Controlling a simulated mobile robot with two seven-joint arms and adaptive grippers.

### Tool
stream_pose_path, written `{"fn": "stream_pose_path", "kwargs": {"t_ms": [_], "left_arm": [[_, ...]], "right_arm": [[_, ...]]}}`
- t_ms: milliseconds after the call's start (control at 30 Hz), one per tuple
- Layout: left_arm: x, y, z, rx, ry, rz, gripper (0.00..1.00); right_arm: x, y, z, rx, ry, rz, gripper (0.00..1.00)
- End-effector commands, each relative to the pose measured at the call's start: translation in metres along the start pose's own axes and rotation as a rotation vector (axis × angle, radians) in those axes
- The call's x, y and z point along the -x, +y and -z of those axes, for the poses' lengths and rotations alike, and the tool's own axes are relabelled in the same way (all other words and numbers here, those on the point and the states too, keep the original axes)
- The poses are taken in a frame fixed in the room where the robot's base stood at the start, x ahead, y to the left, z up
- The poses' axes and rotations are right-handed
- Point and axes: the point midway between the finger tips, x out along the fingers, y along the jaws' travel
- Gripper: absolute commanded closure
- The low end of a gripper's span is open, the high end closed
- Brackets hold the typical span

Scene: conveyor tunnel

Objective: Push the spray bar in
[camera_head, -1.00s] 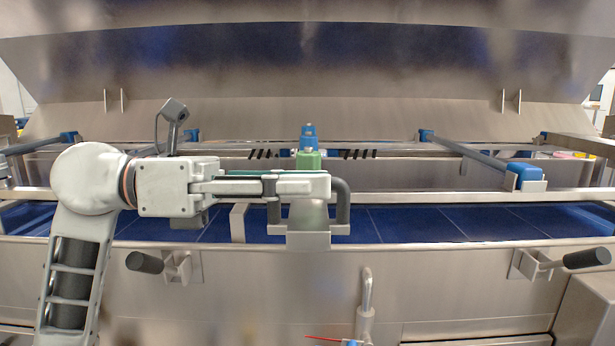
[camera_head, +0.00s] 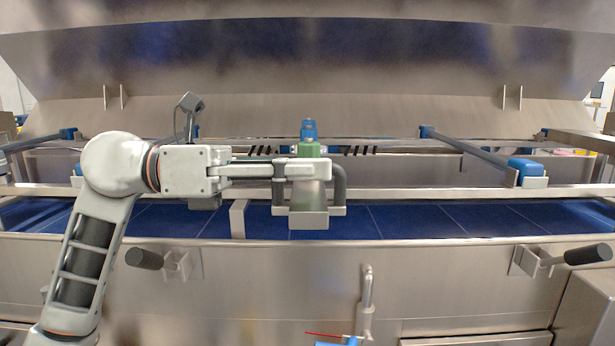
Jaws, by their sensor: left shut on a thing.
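The spray bar's near end shows at the centre as a pale grey-green body with a green collar (camera_head: 309,149), a blue fitting (camera_head: 309,130) behind it and a metal block (camera_head: 308,219) at its front. A dark grey handle (camera_head: 340,188) curves out on its right side, with a matching dark part on its left. My left gripper (camera_head: 303,170) reaches in from the left and is shut on the handle part of the spray bar. Its fingers cover part of the body, so the exact contact is hidden. My right gripper is not in view.
A blue conveyor belt (camera_head: 420,221) runs across below, behind a steel front panel (camera_head: 270,268). Rails with blue-ended bars (camera_head: 470,153) lie on both sides. Black-gripped levers (camera_head: 587,254) stick out at the front. A raised steel hood (camera_head: 400,60) hangs above.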

Motion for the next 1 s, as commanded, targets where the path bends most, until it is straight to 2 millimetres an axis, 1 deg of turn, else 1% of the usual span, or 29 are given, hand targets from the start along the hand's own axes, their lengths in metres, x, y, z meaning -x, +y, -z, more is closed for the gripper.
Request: {"fn": "stream_pose_path", "kwargs": {"t_ms": [33,100,333,367,400,433,767,867,1000], "left_arm": [[0.0,0.004,-0.001,0.0,-0.001,-0.001,1.0],[0.0,0.006,-0.001,0.0,-0.002,-0.001,1.0],[0.0,0.005,-0.001,-0.001,-0.002,-0.001,1.0],[0.0,0.005,-0.001,-0.001,-0.002,0.0,0.84],[0.0,0.005,-0.001,-0.001,-0.002,0.0,0.74],[0.0,0.005,-0.001,-0.001,-0.002,0.0,0.72],[0.001,0.005,-0.001,0.0,-0.001,-0.001,0.72],[0.008,0.006,-0.001,0.0,-0.001,-0.003,0.72],[0.029,0.006,-0.001,0.001,-0.001,-0.005,0.72]], "right_arm": [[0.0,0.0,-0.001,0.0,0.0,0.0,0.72],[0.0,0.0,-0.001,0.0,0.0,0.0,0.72],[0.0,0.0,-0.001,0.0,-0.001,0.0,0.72],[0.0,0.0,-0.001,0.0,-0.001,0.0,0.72],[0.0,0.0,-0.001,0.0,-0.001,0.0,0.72],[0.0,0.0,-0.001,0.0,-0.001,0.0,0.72],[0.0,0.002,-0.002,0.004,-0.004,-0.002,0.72],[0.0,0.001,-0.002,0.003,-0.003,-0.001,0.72],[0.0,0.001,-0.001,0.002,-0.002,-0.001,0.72]]}}
